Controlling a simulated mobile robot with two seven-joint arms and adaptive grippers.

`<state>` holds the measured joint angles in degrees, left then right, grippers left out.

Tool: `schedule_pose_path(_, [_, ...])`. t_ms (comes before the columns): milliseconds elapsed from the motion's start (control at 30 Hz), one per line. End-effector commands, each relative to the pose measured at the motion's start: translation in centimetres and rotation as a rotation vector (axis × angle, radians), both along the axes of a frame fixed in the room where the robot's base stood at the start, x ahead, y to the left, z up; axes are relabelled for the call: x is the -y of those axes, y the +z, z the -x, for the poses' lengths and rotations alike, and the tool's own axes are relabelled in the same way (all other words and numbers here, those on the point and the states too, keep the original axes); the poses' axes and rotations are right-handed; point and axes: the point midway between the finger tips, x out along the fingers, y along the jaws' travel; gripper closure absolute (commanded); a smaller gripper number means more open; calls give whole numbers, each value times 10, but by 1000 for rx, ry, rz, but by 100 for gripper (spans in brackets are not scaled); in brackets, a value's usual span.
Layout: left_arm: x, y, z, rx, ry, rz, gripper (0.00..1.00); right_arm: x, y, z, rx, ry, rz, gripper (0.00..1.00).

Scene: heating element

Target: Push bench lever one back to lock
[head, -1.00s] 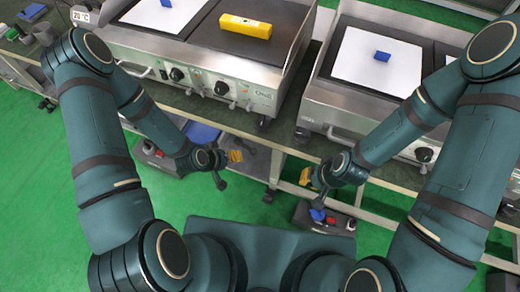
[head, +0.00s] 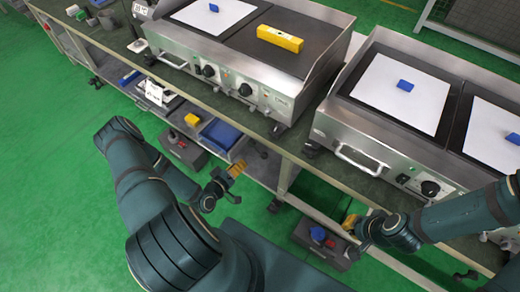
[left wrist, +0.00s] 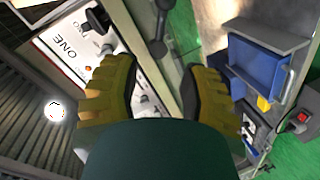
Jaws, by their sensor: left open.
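My left gripper (head: 237,168) is in front of the bench's front edge in the head view. Its two yellow fingers fill the middle of the left wrist view (left wrist: 165,95), apart, with nothing between them. My right gripper (head: 348,222) is at the lower right in front of the bench; its fingers are small and partly hidden. The bench (head: 345,185) has a dark top and grey frame. I cannot clearly pick out bench lever one. Black wheel-like parts (head: 275,205) show low at the bench. A dark rod-like part (left wrist: 158,45) shows beyond the fingers in the left wrist view.
Two steel griddles stand on the bench, the left one with a yellow bar (head: 280,38), the right one with a blue block (head: 405,85) on white. A blue tray (head: 220,135) and red-buttoned boxes (head: 182,148) sit below. Green floor (head: 50,170) is open at left.

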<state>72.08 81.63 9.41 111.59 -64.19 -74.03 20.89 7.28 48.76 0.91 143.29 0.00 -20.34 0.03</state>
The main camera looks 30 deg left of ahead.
Motion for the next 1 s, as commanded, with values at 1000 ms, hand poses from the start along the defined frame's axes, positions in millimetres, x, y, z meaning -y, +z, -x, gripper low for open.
schedule_pose_path(1000, [7,-27,-122,-3,-1,1,57,1,-23,-5,11,-3,3,100])
